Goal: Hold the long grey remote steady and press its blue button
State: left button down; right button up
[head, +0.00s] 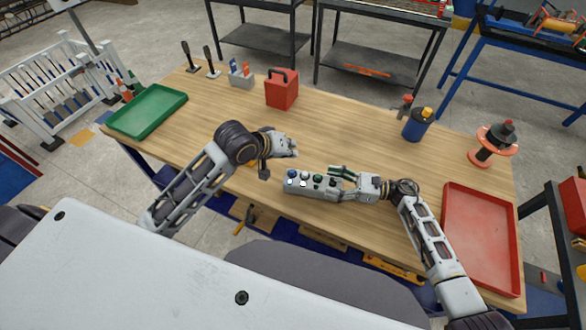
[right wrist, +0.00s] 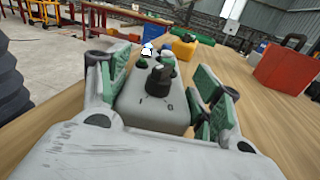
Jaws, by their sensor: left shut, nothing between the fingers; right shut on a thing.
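The long grey remote (head: 297,190) is above or on the near middle of the wooden table, its length running left to right. Its blue button (head: 292,174) is at the left end, with a white button (head: 303,183), a green button (head: 318,177) and a black knob (head: 332,182) along the top. My right gripper (head: 340,181) is shut on the remote's right end. In the right wrist view the remote (right wrist: 150,108) lies between the green-padded fingers, black knob (right wrist: 160,78) nearest. My left gripper (head: 294,147) is shut and empty, just beyond the remote's left end and apart from it.
A red box (head: 282,90) stands at the back of the wooden table (head: 350,115). A green tray (head: 148,111) is at far left, a red tray (head: 480,238) at right. A blue container (head: 416,126) and a red spool (head: 488,148) stand at back right.

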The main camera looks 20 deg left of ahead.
jog(key=o, duration=1.4)
jog(key=shift+w+d, duration=0.15)
jog(key=shift+d, duration=1.1)
jog(key=shift+w+d, duration=0.2)
jog(key=shift+d, duration=1)
jog(key=shift+w+d, duration=0.15)
jog(key=shift+d, duration=1.1)
jog(key=shift+s+f, duration=0.1)
